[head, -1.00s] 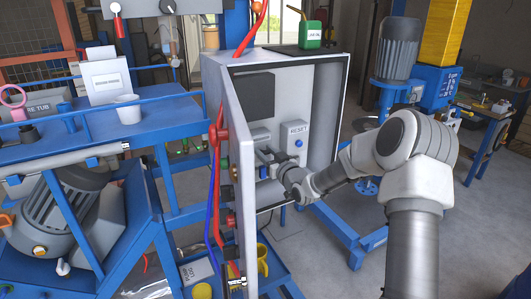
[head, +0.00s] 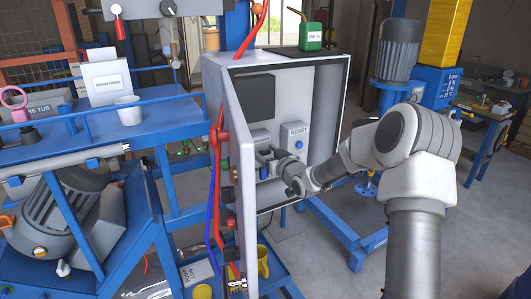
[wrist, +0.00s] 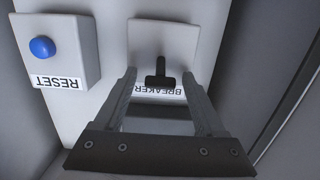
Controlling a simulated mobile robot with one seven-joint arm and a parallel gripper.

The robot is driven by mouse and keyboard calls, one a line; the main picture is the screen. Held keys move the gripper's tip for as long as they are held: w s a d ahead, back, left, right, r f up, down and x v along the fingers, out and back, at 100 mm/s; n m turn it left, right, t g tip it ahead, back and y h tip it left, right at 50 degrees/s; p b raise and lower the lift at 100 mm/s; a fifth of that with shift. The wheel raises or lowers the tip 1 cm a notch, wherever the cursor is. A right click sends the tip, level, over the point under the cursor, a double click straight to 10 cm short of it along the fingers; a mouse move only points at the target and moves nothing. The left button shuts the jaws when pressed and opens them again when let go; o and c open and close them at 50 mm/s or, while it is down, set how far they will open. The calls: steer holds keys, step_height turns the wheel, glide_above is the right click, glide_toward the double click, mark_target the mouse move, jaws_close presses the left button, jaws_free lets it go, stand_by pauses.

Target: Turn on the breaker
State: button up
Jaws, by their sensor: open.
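The breaker (wrist: 174,42) is a light plate with a dark T-shaped lever (wrist: 160,75) and a BREAKER label, upside down in the wrist view. My gripper (wrist: 160,82) is open, its two fingers on either side of the lever. I cannot tell whether they touch it. In the head view my gripper (head: 268,158) is inside the open electrical cabinet (head: 330,105), in front of the breaker plate (head: 260,138), and hides much of it.
The RESET box (head: 294,137) with a blue button is beside the breaker; it also shows in the wrist view (wrist: 75,30). The open cabinet door (head: 240,190) stands left of my gripper. A green can (head: 310,36) stands on the cabinet.

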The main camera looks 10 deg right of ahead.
steer(key=b+v, duration=0.3)
steer(key=v, duration=1.4)
steer(key=shift+s, duration=0.2)
steer(key=shift+d, duration=0.1)
